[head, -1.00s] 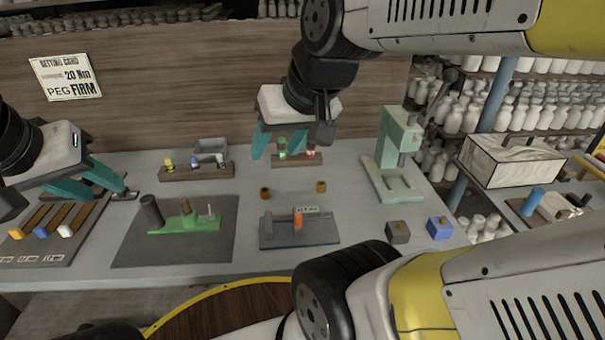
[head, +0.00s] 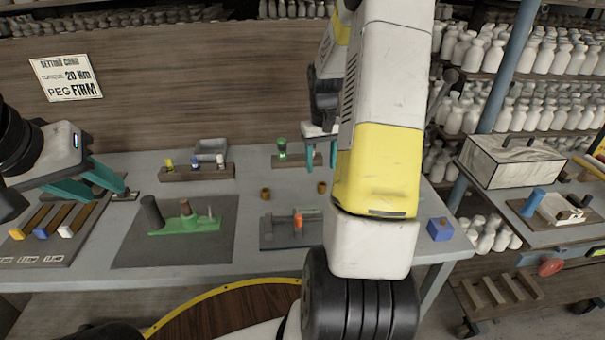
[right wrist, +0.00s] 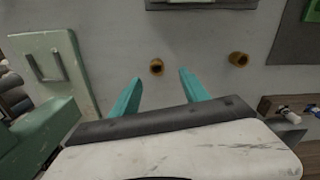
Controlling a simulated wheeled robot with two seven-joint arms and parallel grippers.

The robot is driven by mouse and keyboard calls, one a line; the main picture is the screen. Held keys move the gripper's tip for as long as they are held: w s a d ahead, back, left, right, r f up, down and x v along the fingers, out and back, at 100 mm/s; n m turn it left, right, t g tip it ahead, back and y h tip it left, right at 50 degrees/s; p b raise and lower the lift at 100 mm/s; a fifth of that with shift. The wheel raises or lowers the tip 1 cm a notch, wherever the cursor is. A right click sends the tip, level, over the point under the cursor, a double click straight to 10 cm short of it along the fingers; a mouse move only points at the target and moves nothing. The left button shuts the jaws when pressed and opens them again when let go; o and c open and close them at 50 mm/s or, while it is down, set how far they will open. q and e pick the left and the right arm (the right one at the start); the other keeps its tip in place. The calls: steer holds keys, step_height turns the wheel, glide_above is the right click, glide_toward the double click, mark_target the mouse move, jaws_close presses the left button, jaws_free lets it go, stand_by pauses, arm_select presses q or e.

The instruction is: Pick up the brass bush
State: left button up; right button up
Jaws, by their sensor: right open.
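Two small brass bushes stand apart on the grey bench. The right one (head: 321,187) also shows in the right wrist view (right wrist: 156,67), just beyond the fingertips and roughly between their lines. The left one (head: 265,194) shows farther right in the wrist view (right wrist: 239,59). My right gripper (head: 321,163) is open and empty, pointing down over the back of the bench, behind the right bush; its teal fingers also show in the wrist view (right wrist: 160,78). My left gripper (head: 97,191) has its teal fingers apart, at the bench's left.
A green press (right wrist: 52,65) stands beside my right gripper, mostly hidden by my arm in the head view. A rack (head: 197,173) and a green fixture on a dark mat (head: 140,250) lie left of the bushes. A grey fixture (head: 275,240) is in front. A blue block (head: 440,229) sits at right.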

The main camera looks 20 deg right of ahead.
mark_target(322, 183)
steer(key=f, duration=0.8)
steer(key=shift+w+d+f, duration=0.1)
steer(key=shift+w+d, duration=0.05)
steer(key=shift+d, duration=0.25)
jaws_close()
